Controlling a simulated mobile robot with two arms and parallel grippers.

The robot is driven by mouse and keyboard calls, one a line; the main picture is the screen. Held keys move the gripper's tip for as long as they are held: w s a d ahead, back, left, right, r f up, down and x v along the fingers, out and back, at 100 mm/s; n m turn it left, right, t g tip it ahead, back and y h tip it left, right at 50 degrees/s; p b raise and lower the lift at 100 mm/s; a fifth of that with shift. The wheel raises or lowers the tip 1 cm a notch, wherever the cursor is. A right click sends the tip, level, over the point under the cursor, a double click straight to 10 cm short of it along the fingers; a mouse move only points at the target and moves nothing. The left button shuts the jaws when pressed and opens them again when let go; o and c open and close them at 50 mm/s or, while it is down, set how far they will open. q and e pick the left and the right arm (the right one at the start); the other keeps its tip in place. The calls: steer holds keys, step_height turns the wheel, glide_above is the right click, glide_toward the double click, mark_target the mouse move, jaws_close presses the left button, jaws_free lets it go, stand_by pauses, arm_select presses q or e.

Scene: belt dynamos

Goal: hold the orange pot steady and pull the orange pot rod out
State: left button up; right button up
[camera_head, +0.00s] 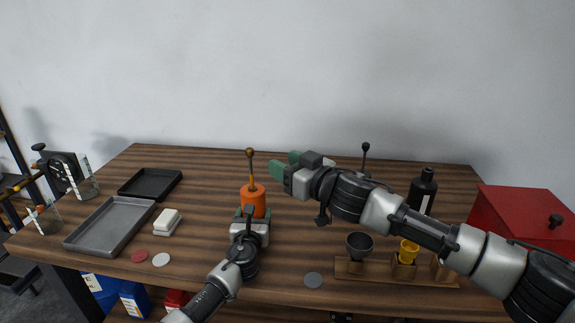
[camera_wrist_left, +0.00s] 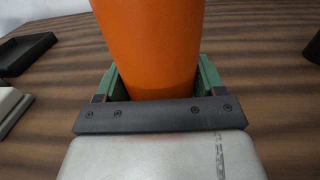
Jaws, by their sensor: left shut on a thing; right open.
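The orange pot (camera_head: 254,201) stands upright on the wooden table, near the middle. Its rod (camera_head: 251,168) rises from the top, with a dark round knob at the upper end. My left gripper (camera_head: 249,214) is shut on the pot from the near side, low on its body. In the left wrist view the orange pot (camera_wrist_left: 150,45) sits between the two green fingers. My right gripper (camera_head: 283,166) is open and empty, just right of the rod at about its height in the picture. The pot's lower front is partly hidden by my left gripper.
A grey tray (camera_head: 82,241), a black tray (camera_head: 131,190) and a white block (camera_head: 167,224) lie at left. A wooden rack (camera_head: 375,276) with small cups, a black bottle (camera_head: 416,191) and a red box (camera_head: 517,206) are at right. Another dark knobbed rod (camera_head: 365,156) stands behind my right arm.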

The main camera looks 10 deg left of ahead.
stand_by(0.3)
arm_select(q)
steer(key=o, duration=1.4)
steer(key=shift+w, duration=0.1)
